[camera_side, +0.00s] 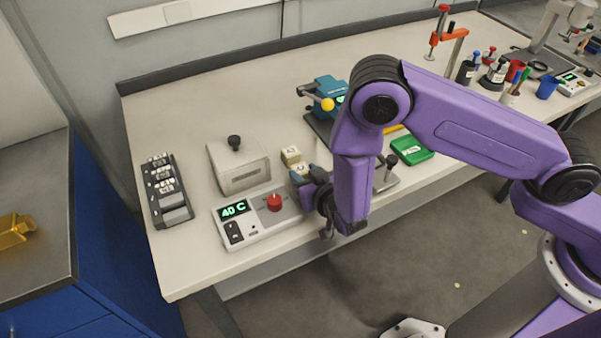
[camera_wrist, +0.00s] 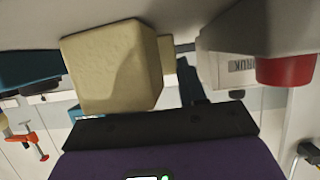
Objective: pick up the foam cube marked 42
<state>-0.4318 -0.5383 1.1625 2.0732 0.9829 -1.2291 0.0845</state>
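Two cream foam cubes stand close together on the bench in the side view, a rear cube (camera_side: 291,155) and a front cube (camera_side: 300,168). Both have dark marks on top, too small to read, so I cannot tell which is 42. My gripper (camera_side: 308,180) is low at the front cube, its fingers apart. In the wrist view a cream cube (camera_wrist: 112,65) is large and close, with no number showing; the other cube (camera_wrist: 166,52) is partly hidden behind it. One dark finger (camera_wrist: 188,82) shows to its right; the other is mostly hidden. I see no grip on a cube.
A control box with red knob (camera_side: 274,202) and "40 C" display stands close at the front left. A grey-white box (camera_side: 240,167) is left of the cubes, a black rack (camera_side: 166,190) beyond it. A teal device (camera_side: 325,90) is behind; a green tray (camera_side: 411,150) is right.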

